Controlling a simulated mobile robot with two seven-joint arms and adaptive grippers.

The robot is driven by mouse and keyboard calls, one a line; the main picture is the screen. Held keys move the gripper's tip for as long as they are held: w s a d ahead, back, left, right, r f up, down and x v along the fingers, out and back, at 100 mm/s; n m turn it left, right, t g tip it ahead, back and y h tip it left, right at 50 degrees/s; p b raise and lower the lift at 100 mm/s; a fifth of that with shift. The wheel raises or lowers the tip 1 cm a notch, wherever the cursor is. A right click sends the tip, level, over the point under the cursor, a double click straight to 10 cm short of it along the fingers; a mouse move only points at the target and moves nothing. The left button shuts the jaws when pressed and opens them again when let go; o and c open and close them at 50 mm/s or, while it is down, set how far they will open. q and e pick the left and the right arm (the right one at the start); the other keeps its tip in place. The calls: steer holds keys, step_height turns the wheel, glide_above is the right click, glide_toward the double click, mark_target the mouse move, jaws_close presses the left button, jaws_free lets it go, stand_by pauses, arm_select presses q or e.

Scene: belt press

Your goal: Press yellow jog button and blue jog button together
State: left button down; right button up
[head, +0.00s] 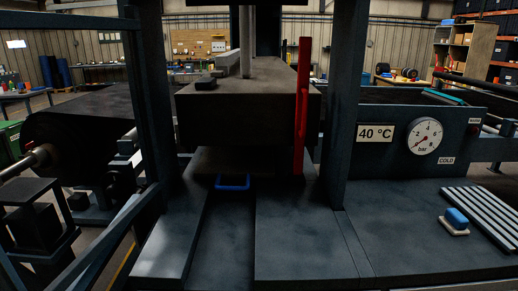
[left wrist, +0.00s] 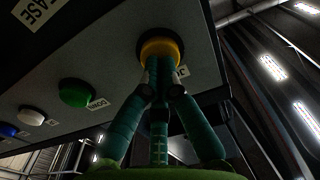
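The yellow jog button (left wrist: 161,47) is on the grey underside-facing panel in the left wrist view. My left gripper (left wrist: 163,68) has its green fingers closed together, with their tips right at the yellow button and covering its lower part. I cannot tell whether they touch it or press it in. A label beside it is partly hidden by the fingers. The blue jog button (left wrist: 8,129) is at the left edge of the same panel, partly cut off by the frame. My right gripper is in neither view.
A green button (left wrist: 76,93) and a white button (left wrist: 31,117) sit between yellow and blue. The head view shows the press block (head: 240,115), a red upright bar (head: 301,105), a blue handle (head: 232,183), a pressure gauge (head: 426,136) and a blue-topped block (head: 456,217).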

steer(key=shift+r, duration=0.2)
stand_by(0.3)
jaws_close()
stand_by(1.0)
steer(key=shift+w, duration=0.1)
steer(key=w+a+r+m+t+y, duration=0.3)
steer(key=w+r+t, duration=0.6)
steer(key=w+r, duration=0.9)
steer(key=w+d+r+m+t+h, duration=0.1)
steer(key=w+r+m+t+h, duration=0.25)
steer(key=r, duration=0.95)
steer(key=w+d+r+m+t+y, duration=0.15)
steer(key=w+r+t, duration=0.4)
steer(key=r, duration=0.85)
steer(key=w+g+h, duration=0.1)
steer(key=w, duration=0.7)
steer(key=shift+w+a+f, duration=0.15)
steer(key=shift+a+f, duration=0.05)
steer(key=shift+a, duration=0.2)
